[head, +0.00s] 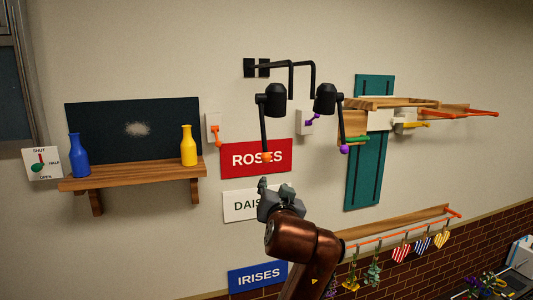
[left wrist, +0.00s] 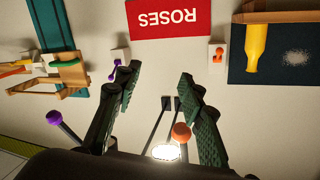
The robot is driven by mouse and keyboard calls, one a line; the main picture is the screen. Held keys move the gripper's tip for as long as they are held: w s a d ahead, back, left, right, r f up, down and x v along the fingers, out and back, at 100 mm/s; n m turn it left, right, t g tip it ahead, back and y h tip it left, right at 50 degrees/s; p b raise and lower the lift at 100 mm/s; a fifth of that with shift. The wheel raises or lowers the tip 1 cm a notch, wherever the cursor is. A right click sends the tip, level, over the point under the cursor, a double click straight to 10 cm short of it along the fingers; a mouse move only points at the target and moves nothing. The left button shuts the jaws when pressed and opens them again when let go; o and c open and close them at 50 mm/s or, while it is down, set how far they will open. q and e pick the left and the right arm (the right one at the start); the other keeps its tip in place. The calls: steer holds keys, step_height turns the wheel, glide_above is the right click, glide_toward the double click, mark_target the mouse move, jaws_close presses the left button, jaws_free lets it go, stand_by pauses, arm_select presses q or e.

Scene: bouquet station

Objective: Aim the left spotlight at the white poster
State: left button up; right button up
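The left spotlight (head: 273,97) is a black lamp under a wall bracket. Its black handle hangs down to an orange knob (head: 267,157) in front of the red ROSES poster (head: 240,160). The white poster (head: 234,206), reading "DAIS", is below, its right part hidden by my left gripper (head: 275,187). This gripper is just below the knob in the head view. In the left wrist view its two fingers are apart, with the orange knob (left wrist: 181,131) seen between them, nearer the right finger; contact is unclear. A bright lamp face (left wrist: 166,152) shows there. My right gripper is out of view.
The right spotlight (head: 325,98) with a purple knob (head: 344,149) hangs close by. An orange-handled switch (head: 214,130) is at left, a purple-handled one (head: 311,119) at right. A shelf (head: 135,175) holds bottles. The blue IRISES poster (head: 257,276) is lowest.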

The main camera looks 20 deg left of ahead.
mark_target(266, 158)
arm_select(q)
steer(key=shift+n+t+y, duration=0.3)
steer(key=shift+n+t, duration=0.1)
steer(key=shift+n, duration=0.3)
steer(key=s+r, duration=0.4)
steer(key=r, duration=0.1)
steer(key=s+r+p, duration=0.1)
steer(key=s+r, duration=0.1)
steer(key=r, duration=0.1)
steer(key=shift+s+r, duration=0.1)
steer(key=shift+r, duration=0.15)
steer(key=p+x, duration=0.3)
steer(key=x, duration=0.3)
steer(key=shift+a, duration=0.1)
steer(key=shift+w+a+f+p, duration=0.1)
steer(key=shift+w+p, duration=0.2)
steer(key=shift+w, duration=0.4)
steer(key=shift+c, duration=0.5)
jaws_close()
